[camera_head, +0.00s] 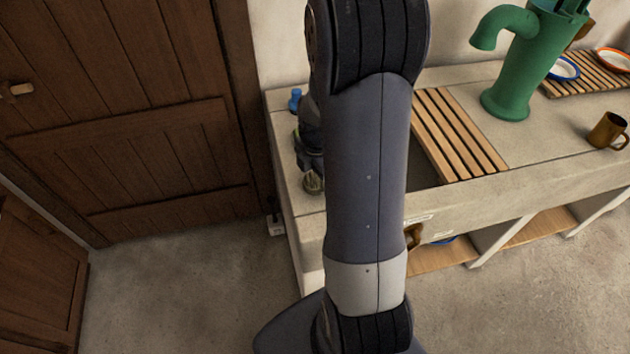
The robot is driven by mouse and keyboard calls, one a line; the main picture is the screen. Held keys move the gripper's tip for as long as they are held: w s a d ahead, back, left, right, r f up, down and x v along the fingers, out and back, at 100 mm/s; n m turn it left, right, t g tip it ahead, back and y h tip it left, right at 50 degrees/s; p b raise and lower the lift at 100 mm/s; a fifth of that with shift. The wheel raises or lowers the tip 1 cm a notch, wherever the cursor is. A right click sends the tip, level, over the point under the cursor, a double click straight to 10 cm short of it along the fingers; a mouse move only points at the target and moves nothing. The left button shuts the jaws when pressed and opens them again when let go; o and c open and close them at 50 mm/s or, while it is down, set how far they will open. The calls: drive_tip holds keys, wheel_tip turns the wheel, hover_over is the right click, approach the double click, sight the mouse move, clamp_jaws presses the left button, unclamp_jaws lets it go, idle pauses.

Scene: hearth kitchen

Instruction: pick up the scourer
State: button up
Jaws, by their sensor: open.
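A small round tan, bristly-looking thing (313,183), which I take to be the scourer, lies on the left end of the stone counter (310,212), close to its front left edge. My gripper (312,168) is just above or beside it, pointing down, and largely hidden behind my own arm. It is open. I cannot tell whether its fingers are around the scourer or touching it.
A small blue object (296,99) stands behind on the counter's left end. A slatted wooden rack (455,135) and a green pump (512,75) are to the right. A brown mug (607,131) stands far right. A wooden door (120,110) is left.

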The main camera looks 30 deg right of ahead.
sight(316, 177)
drive_tip(key=shift+f, duration=0.2)
drive_tip(key=shift+c, duration=0.5)
drive_tip(key=c, duration=1)
drive_tip(key=shift+o, duration=0.2)
wheel_tip(316, 177, up, 10)
drive_tip(key=o, duration=0.5)
drive_tip(key=shift+c, duration=0.2)
drive_tip(key=c, duration=0.4)
